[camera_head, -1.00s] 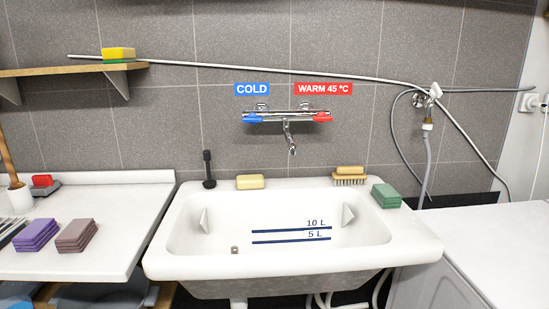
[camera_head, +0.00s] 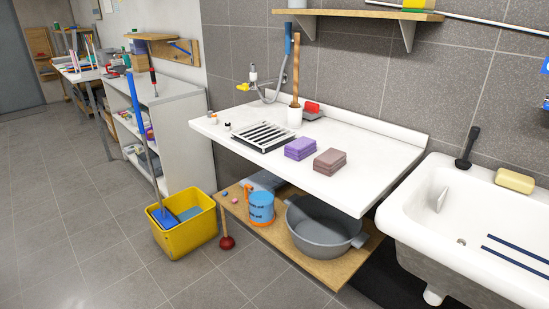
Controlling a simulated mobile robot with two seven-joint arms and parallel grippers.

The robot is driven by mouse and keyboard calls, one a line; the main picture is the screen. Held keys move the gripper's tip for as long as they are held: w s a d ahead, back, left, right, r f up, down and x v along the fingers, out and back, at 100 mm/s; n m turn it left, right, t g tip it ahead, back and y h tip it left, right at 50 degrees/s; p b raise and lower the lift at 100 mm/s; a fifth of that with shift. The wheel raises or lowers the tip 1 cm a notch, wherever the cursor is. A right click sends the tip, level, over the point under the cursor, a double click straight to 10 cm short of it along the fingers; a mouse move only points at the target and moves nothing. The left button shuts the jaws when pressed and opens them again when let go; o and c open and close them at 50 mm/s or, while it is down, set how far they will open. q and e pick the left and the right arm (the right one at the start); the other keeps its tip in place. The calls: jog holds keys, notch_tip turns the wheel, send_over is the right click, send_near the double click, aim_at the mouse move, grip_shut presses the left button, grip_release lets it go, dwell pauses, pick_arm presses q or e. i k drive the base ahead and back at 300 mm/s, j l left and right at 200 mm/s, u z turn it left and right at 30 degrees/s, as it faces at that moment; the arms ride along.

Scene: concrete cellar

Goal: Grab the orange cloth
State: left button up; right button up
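I see no cloth that is clearly orange. On the white counter lie a folded purple cloth stack (camera_head: 300,148) and a folded brownish-pink cloth stack (camera_head: 330,161), side by side near the front edge. Neither of my grippers is in view.
The white counter (camera_head: 375,150) also holds a black-and-white rack (camera_head: 263,136). The sink (camera_head: 455,215) with a yellow sponge (camera_head: 515,181) is at right. Below are a grey basin (camera_head: 325,228) and a blue-and-orange bucket (camera_head: 261,207). A yellow bucket (camera_head: 185,240) stands on open floor at left.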

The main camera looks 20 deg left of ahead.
aim_at(331, 160)
jog(key=u, duration=0.4)
jog(key=i+j+z, duration=0.1)
jog(key=j, duration=0.25)
jog(key=i+j+z, duration=0.1)
jog(key=i+j, duration=0.15)
jog(key=i+j+z, duration=0.1)
jog(key=j, duration=0.35)
jog(key=i+j+z, duration=0.1)
jog(key=j, duration=0.3)
jog(key=i+j+z, duration=0.1)
jog(key=j, duration=0.3)
jog(key=i, duration=0.1)
